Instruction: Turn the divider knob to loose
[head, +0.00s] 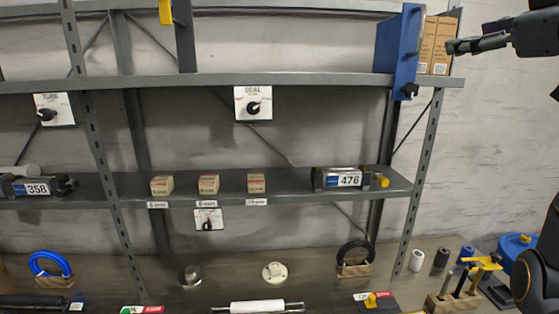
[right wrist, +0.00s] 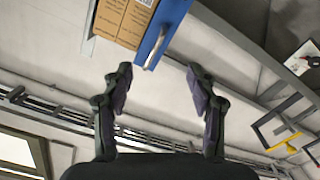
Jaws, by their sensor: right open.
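A blue divider panel (head: 397,42) stands upright on the top shelf at the right end. A black knob (head: 410,90) sits at its lower front, at the shelf edge; I cannot read its setting. My right gripper (head: 468,38) is open and empty, to the right of the panel and higher than the knob, pointing left. In the right wrist view the open fingers (right wrist: 158,80) show with the blue panel (right wrist: 172,18) beyond their tips, not between them. The knob is not clear in that view. My left gripper is out of view.
Brown boxes (head: 437,45) stand right of the panel, near my right fingers. The top shelf edge (head: 330,80) runs below. A SEAL dial (head: 253,104) and TUBE dial (head: 54,110) hang under it. Unit 476 (head: 342,179) sits on the lower shelf. Open air lies before the shelves.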

